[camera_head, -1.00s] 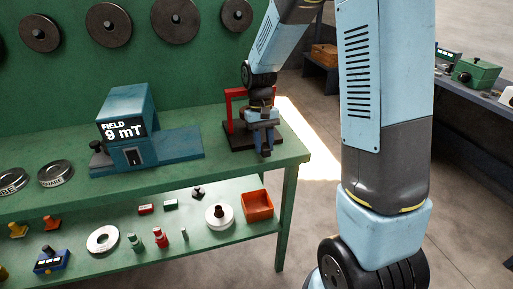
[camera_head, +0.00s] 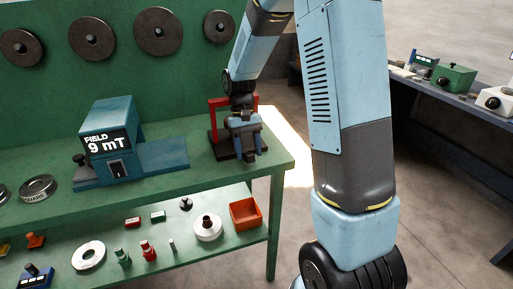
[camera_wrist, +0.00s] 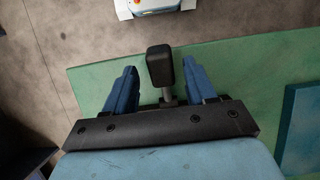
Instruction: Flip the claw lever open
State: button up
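The device with a red frame (camera_head: 214,118) and dark base (camera_head: 221,150) stands at the right end of the green bench. My gripper (camera_head: 248,156) is low in front of the frame and hides much of the device. In the wrist view, a lever with a black block-shaped knob (camera_wrist: 160,66) and a grey stem stands between my two blue fingers (camera_wrist: 160,90). The fingers are apart, with a narrow gap on each side of the knob. I cannot tell from these views whether this is the claw lever. The claw itself is not clearly visible.
A blue field meter (camera_head: 110,135) reading 9 mT stands left on the bench top (camera_head: 185,184). The lower shelf holds small parts and an orange bin (camera_head: 245,213). Dark discs (camera_head: 157,31) hang on the green panel. Another bench (camera_head: 445,98) is at right.

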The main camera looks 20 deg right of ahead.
jog(key=shift+a, duration=0.1)
jog(key=v, duration=0.7)
jog(key=shift+r, duration=0.15)
jog(key=shift+w, duration=0.1)
jog(key=shift+c, duration=0.2)
